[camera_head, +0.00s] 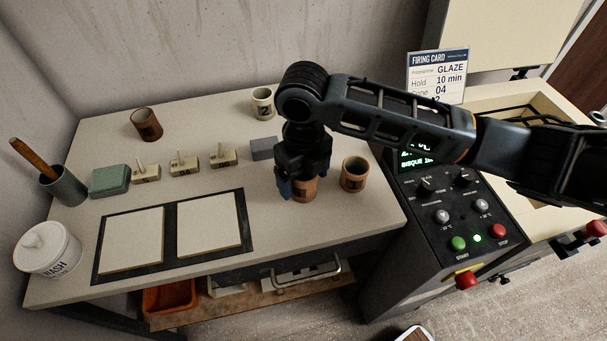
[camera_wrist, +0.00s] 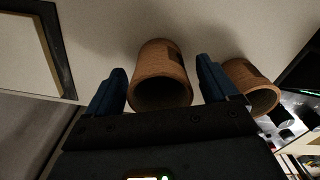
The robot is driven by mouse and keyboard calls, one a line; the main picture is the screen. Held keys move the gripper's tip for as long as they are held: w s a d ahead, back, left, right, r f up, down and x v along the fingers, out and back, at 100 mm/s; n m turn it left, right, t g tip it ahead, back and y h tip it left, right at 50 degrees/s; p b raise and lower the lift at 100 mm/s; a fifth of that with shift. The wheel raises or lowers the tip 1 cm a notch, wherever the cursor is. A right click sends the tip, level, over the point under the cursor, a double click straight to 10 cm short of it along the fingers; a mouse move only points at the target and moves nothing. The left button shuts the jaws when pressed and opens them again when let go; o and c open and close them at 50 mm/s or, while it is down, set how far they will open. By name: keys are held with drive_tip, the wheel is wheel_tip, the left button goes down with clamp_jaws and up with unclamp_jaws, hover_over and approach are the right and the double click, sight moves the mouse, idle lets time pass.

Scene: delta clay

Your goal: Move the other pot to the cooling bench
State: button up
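A brown clay pot (camera_head: 303,190) stands upright near the right front of the pale table (camera_head: 345,222). My gripper (camera_head: 300,182) is over it from above, with blue fingers on either side. In the wrist view the pot (camera_wrist: 160,72) lies between my spread fingers (camera_wrist: 162,82), with a small gap at each side. A second brown pot (camera_head: 354,174) stands just to the right and also shows in the wrist view (camera_wrist: 248,84). Another brown pot (camera_head: 146,124) and a cream pot (camera_head: 262,103) stand at the back. I cannot tell which surface is the cooling bench.
Two pale tiles in a dark frame (camera_head: 171,232) lie at the front left. Several labelled blocks with handles, a green sponge (camera_head: 110,180), a grey block (camera_head: 263,149), a tool cup (camera_head: 63,186) and a white wash jar (camera_head: 48,248) are around. A control panel (camera_head: 450,212) stands close right.

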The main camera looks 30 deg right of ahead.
drive_tip(key=shift+r, duration=0.1)
wheel_tip(320, 180, up, 12)
idle(0.6)
drive_tip(key=a+r+m+t+y, duration=0.4)
drive_tip(key=a+m, duration=0.3)
drive_tip(key=a, duration=0.5)
drive_tip(key=a+r+m+t+y, duration=0.2)
drive_tip(key=a+m+t+y, duration=0.35)
drive_tip(key=a, duration=0.75)
drive_tip(key=s+d+f+m+t+h, duration=0.3)
drive_tip(key=s+d+f+m, duration=0.25)
drive_tip(key=s+m, duration=0.4)
drive_tip(key=s+d+f+m+t+h, duration=0.2)
drive_tip(key=s+d+f+m+h, duration=0.4)
drive_tip(key=m, duration=0.6)
drive_tip(key=s+d+r+m, duration=0.1)
drive_tip(key=s+d+r, duration=0.1)
drive_tip(key=s+d, duration=0.4)
drive_tip(key=s+d+r+m, duration=0.1)
drive_tip(key=s+d+r, duration=0.1)
drive_tip(key=s+d, duration=0.5)
drive_tip(key=s, duration=0.5)
drive_tip(key=shift+s+d+r+m, duration=0.15)
drive_tip(key=shift+d+r+m, duration=0.15)
drive_tip(key=shift+m, duration=0.1)
